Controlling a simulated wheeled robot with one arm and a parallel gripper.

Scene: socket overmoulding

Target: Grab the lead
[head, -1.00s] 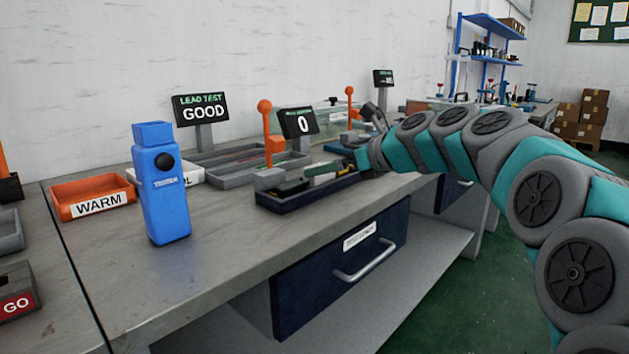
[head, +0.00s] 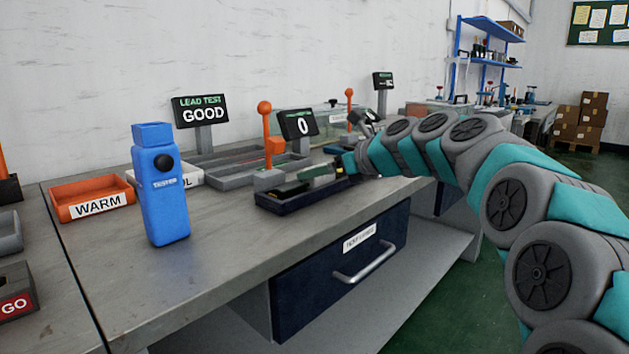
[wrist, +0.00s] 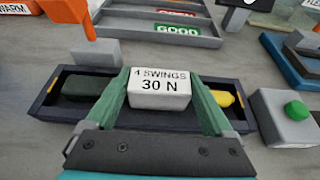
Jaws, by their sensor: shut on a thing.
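My gripper (wrist: 158,98) is low over a dark tray (wrist: 52,110), with one green finger against each side of a white block (wrist: 160,88) marked "4 SWINGS 30 N". It is shut on this block. A dark piece (wrist: 90,86) lies in the tray left of the fingers, and a yellow piece (wrist: 222,98) shows at the right. They may be parts of the lead, but I cannot tell whether they join behind the fingers. In the head view, my gripper (head: 318,172) is at the tray (head: 290,203), small and partly hidden.
An orange lever (head: 267,125) stands behind the tray. A green button (wrist: 297,110) on a grey box is close at right. A blue tester (head: 163,195), an orange WARM tray (head: 92,198) and the "LEAD TEST GOOD" display (head: 201,110) stand left.

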